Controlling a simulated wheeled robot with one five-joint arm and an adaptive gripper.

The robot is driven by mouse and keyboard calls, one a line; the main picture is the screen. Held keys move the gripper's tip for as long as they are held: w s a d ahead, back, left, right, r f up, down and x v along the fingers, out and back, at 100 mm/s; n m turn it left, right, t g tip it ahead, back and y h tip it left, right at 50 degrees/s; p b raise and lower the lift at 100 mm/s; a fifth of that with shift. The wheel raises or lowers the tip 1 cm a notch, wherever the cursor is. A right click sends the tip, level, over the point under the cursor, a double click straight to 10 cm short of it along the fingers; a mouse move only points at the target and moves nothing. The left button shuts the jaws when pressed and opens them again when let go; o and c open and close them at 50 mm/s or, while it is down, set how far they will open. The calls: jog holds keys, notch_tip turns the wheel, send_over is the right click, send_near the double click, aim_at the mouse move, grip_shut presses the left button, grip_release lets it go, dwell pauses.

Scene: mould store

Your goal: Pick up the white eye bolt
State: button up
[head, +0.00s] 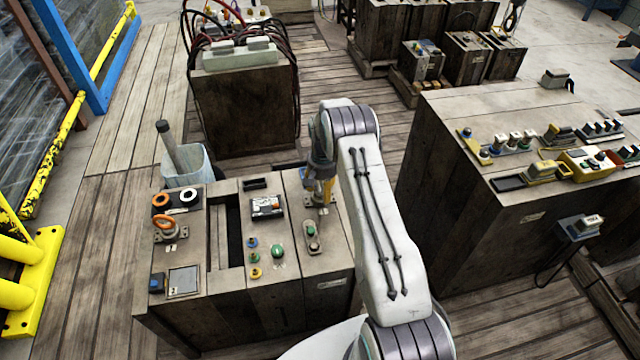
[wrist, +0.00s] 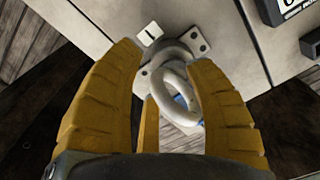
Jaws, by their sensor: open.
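The white eye bolt (wrist: 183,77) is in the middle of the wrist view, a thick pale ring standing on a small bolted plate (wrist: 199,43). My gripper (wrist: 165,58) is open, with yellow ribbed fingers on the left and right of the ring and another finger behind it. The ring lies between the fingers, with a visible gap on the left. In the head view my gripper (head: 322,190) points down over the back right of the wooden cabinet top (head: 285,190). The eye bolt is mostly hidden there by the fingers and arm.
An orange ring fitting (head: 165,222) stands on the cabinet's left part. A dark slot (head: 234,230), a black meter (head: 267,207) and several coloured buttons lie between. A bigger wooden cabinet (head: 450,190) stands right.

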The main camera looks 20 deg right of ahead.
jog(key=shift+f, duration=0.35)
grip_shut()
dwell(0.3)
